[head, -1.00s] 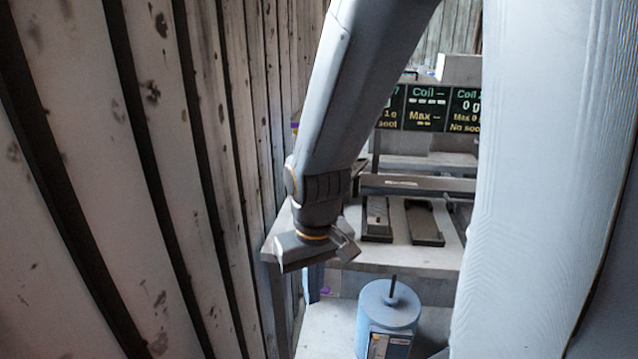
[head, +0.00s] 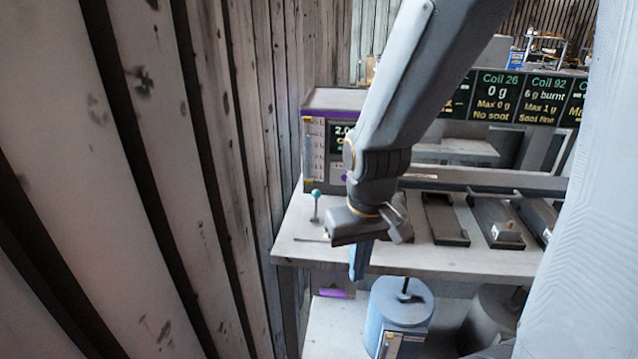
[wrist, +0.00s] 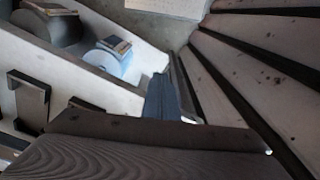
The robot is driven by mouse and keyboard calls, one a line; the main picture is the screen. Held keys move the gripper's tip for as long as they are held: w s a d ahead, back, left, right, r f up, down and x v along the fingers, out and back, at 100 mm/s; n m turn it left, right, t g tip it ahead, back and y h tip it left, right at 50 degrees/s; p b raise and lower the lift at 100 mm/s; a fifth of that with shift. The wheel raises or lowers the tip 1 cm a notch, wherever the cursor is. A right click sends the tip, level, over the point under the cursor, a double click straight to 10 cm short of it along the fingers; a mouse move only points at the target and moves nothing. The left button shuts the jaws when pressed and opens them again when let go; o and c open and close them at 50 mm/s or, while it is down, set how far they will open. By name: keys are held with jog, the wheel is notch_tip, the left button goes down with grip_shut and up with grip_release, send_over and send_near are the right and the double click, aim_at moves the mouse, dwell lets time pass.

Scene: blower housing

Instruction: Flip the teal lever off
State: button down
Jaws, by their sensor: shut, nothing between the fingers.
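The teal lever (head: 316,205) is a thin stem with a round teal knob. It stands nearly upright near the left end of the workbench (head: 300,250), in front of a purple-topped unit. My gripper (head: 357,276) hangs to the right of the lever and nearer the camera, pointing down at the bench's front edge. Its narrow blue fingers are together with nothing between them. They also show in the wrist view (wrist: 160,82). A gap shows between gripper and lever in the head view. I cannot make out the lever in the wrist view.
The purple-topped unit (head: 330,150) with a small display stands behind the lever. A plank wall (head: 180,180) runs close along the left. Dark trays (head: 445,220) lie to the right on the bench. A blue cylinder (head: 400,305) stands below the front edge and shows in the wrist view (wrist: 110,58).

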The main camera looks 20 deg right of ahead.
jog(key=m+g+b, duration=0.1)
jog(key=m, duration=0.1)
send_near(316, 205)
jog(key=s+d+r, duration=0.2)
jog(key=s+r, duration=0.1)
jog(key=s, duration=0.2)
jog(key=w+d+r+g+y+b, duration=0.1)
jog(key=w+r, duration=0.9)
jog(key=w, duration=0.1)
jog(key=shift+w+d+r+m, duration=0.15)
jog(key=shift+w+r+m, duration=0.05)
jog(key=shift+r+m, duration=0.2)
jog(key=f+p, duration=0.1)
jog(key=f, duration=0.5)
jog(key=s+a+f+p, duration=0.1)
jog(key=f+p, duration=0.1)
jog(key=f, duration=0.5)
jog(key=s+a+f+p, duration=0.1)
jog(key=f, duration=0.6)
jog(key=shift+p, duration=0.3)
jog(key=shift+r, duration=0.1)
